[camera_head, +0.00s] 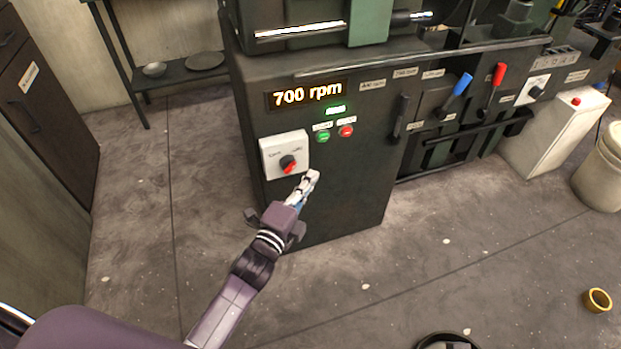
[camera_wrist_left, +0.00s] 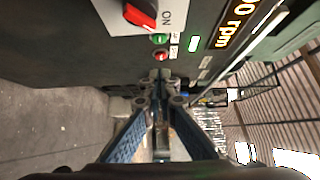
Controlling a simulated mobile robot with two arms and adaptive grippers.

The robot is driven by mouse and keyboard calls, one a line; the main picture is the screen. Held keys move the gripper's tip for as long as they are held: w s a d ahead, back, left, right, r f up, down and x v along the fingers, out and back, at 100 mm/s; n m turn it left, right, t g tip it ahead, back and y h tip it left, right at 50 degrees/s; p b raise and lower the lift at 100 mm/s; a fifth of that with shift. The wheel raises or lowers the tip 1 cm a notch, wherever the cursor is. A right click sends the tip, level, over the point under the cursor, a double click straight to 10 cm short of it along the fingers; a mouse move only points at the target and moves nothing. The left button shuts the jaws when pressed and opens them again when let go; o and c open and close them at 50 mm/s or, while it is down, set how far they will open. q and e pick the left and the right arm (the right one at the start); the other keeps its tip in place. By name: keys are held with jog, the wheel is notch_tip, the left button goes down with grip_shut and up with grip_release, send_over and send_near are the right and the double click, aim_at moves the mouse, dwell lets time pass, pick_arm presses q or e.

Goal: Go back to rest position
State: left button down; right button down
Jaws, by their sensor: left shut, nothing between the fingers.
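My left gripper (camera_head: 309,181) is shut and empty in front of the dark machine (camera_head: 345,195), just below and right of a white switch plate with a red rotary knob (camera_head: 289,164). In the left wrist view the gripper's fingertips (camera_wrist_left: 160,80) are together, and the red knob (camera_wrist_left: 140,13) shows at the top, apart from them. The lit display (camera_head: 307,94) reads 700 rpm. A green button (camera_head: 323,137) and a red button (camera_head: 346,131) sit below it. My right gripper is not in view.
Levers with blue (camera_head: 463,84) and red (camera_head: 499,74) handles are on the machine at right. A white box (camera_head: 555,135) and a pale bucket (camera_head: 600,170) stand farther right. A yellow ring-like object (camera_head: 597,300) lies on the floor. A brown cabinet (camera_head: 40,110) is at left; the floor between is clear.

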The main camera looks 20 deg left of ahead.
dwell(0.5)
